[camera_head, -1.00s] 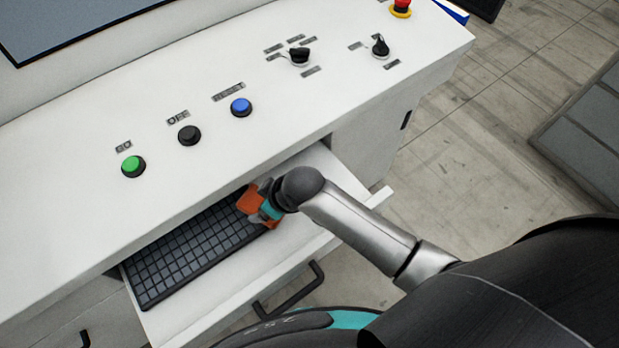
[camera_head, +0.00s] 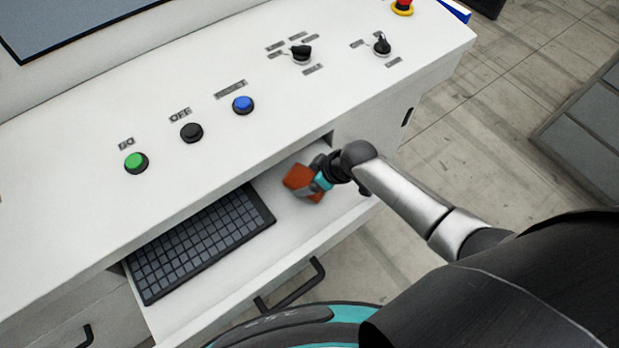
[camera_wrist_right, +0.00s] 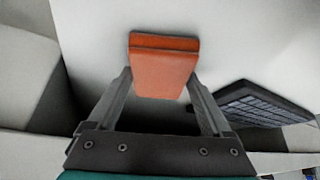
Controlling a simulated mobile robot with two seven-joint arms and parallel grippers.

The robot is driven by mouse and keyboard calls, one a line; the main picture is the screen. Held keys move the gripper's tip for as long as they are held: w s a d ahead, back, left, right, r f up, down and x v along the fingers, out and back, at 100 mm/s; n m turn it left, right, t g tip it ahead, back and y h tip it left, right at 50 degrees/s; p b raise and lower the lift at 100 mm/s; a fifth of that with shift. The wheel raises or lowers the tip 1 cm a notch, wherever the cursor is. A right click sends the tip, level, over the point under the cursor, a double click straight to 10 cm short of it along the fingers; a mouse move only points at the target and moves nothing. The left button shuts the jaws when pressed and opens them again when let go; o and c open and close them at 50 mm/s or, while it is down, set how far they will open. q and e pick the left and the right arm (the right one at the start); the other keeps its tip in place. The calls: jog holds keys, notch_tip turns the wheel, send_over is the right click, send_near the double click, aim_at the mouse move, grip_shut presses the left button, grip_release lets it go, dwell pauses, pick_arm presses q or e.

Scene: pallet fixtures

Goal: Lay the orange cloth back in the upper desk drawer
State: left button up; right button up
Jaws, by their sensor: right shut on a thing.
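The orange cloth (camera_head: 300,182) is a small folded block at the right part of the open upper drawer (camera_head: 300,220). My right gripper (camera_head: 312,184) is shut on it; in the right wrist view the cloth (camera_wrist_right: 164,70) sits between the two fingertips (camera_wrist_right: 163,84). The white drawer bottom lies beneath the cloth; I cannot tell whether the cloth touches it. A dark keyboard (camera_head: 200,242) lies in the drawer's left part, apart from the cloth, and also shows in the right wrist view (camera_wrist_right: 262,104). My left gripper is not in view.
The white desk top (camera_head: 200,70) overhangs the back of the drawer. It carries a green button (camera_head: 136,162), a black button (camera_head: 191,132), a blue button (camera_head: 242,104) and dark knobs (camera_head: 301,54). A black handle (camera_head: 292,290) juts from the drawer front.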

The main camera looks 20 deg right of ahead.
jog(key=shift+f, duration=0.15)
jog(key=o, duration=1)
jog(key=shift+s+d+r, duration=0.1)
jog(key=shift+r, duration=0.4)
jog(key=p+v, duration=0.2)
jog(key=v, duration=0.9)
jog(key=shift+s, duration=0.15)
